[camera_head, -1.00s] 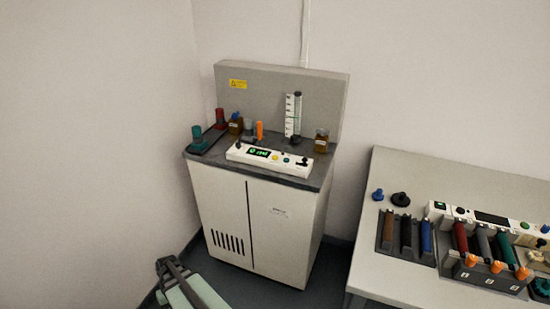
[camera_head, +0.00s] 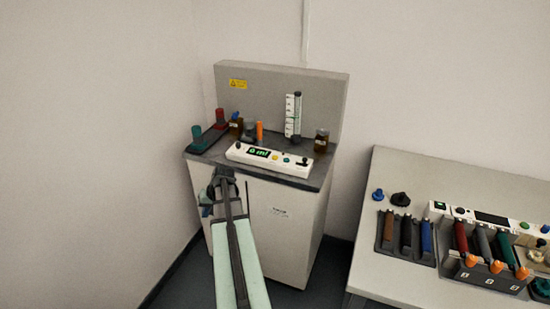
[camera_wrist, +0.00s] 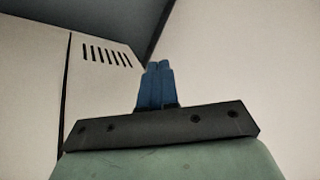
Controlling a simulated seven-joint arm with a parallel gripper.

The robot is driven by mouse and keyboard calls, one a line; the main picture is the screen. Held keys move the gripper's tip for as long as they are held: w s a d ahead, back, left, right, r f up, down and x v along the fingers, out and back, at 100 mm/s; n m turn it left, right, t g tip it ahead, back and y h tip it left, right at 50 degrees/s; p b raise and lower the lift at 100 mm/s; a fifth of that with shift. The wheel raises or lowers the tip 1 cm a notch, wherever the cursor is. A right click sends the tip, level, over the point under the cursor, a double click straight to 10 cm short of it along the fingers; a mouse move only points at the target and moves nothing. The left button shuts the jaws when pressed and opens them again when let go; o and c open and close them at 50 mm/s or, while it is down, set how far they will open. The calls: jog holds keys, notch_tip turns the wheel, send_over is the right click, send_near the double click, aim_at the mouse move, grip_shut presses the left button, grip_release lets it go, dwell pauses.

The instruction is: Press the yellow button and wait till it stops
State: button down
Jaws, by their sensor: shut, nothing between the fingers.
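A white control panel (camera_head: 240,151) lies along the front of the cabinet top, with a lit green display (camera_head: 259,153). A small yellow button (camera_head: 276,157) sits right of the display, beside a teal one (camera_head: 286,160). In the head view my arm's end is in front of the cabinet's upper left front, apart from the button. The wrist view shows the cabinet's vent slots (camera_wrist: 107,54), not the panel.
The grey cabinet top (camera_head: 320,178) holds green and red items on a dark tray at left, brown jars, an orange piece and a graduated cylinder (camera_head: 293,115). A backboard (camera_head: 270,100) rises behind. The right table (camera_head: 375,260) carries coloured cartridges; a floor gap separates it.

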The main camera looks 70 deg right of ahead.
jog(key=s+d+r, duration=0.2)
jog(key=d+r, duration=0.2)
jog(key=s+d+r+m+t+h, duration=0.1)
jog(key=s+d+r, duration=0.2)
jog(key=d+r, duration=0.2)
jog(key=s+d+r+m+t+h, duration=0.1)
jog(key=s+d+r, duration=0.1)
jog(key=d+r, duration=0.2)
jog(key=shift+s+d+r, duration=0.3)
jog(key=shift+s+d, duration=0.05)
jog(key=shift+d, duration=0.25)
notch_tip(320, 180, up, 15)
jog(key=m+t+h, duration=0.1)
jog(key=h, duration=0.2)
send_over(277, 158)
jog(key=shift+d+f, duration=0.1)
jog(key=shift+f, duration=0.05)
jog(key=shift+f, duration=0.15)
jog(key=shift+f, duration=4.25)
jog(key=shift+f, duration=0.15)
jog(key=shift+f, duration=0.3)
